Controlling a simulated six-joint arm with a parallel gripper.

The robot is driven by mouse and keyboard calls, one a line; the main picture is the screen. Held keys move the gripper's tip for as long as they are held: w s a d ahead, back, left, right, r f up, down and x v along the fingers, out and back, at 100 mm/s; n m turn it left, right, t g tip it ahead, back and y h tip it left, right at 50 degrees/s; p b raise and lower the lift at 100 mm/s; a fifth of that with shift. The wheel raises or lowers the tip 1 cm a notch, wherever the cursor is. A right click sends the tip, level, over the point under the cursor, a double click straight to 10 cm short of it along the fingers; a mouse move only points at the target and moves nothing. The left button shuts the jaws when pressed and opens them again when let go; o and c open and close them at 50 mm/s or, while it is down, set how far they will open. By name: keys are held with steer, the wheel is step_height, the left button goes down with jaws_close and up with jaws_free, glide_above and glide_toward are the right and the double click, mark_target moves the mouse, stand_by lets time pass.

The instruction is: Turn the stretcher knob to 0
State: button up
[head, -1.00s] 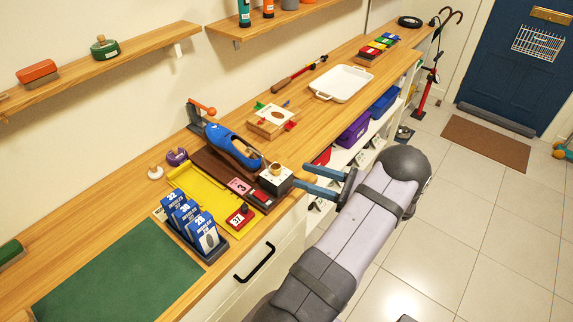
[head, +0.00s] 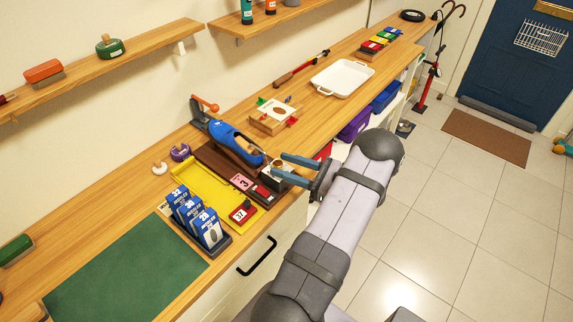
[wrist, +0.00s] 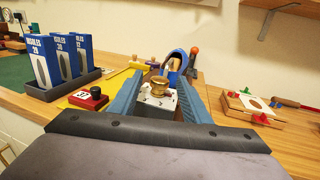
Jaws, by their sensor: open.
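The stretcher is a dark brown base (head: 215,159) on the wooden counter, bearing a blue shoe (head: 236,144). At its near end stands a grey block with a brass knob (wrist: 158,86) on top; in the head view the knob (head: 277,170) is partly covered by a finger. Small marks show on the block's top, too small to read. My gripper (head: 278,165) is open, its two blue fingers reaching from the right. In the wrist view the knob and block lie between the fingers, with a visible gap at the knob.
A yellow tray (head: 199,178), a red block marked 37 (head: 243,212) and several blue boxes (head: 196,216) lie left of the fingers. A wooden foot gauge (head: 275,118) and white tray (head: 342,78) stand farther back. Shelves hang above the counter.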

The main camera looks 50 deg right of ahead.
steer(key=c, duration=1)
steer(key=y+b, duration=0.1)
steer(key=n+y+b, duration=0.1)
steer(key=g+b, duration=0.1)
steer(key=shift+w+d+f+n+y+b, duration=0.15)
steer(key=shift+d+f+n+y+b, duration=0.15)
steer(key=shift+n+y, duration=0.1)
steer(key=shift+c, duration=0.2)
steer(key=n+g+y+b, duration=0.1)
steer(key=y+b, duration=0.1)
steer(key=shift+w+d+n+b, duration=0.1)
steer(key=shift+d+n+b, duration=0.05)
steer(key=shift+n+b, duration=0.25)
steer(key=shift+d+r+n+g+y+b, duration=0.1)
steer(key=shift+r+n+g+y+b, duration=0.15)
steer(key=shift+n+g+y+b, duration=0.45)
steer(key=shift+r, duration=0.1)
steer(key=o, duration=1)
steer(key=shift+o, duration=0.2)
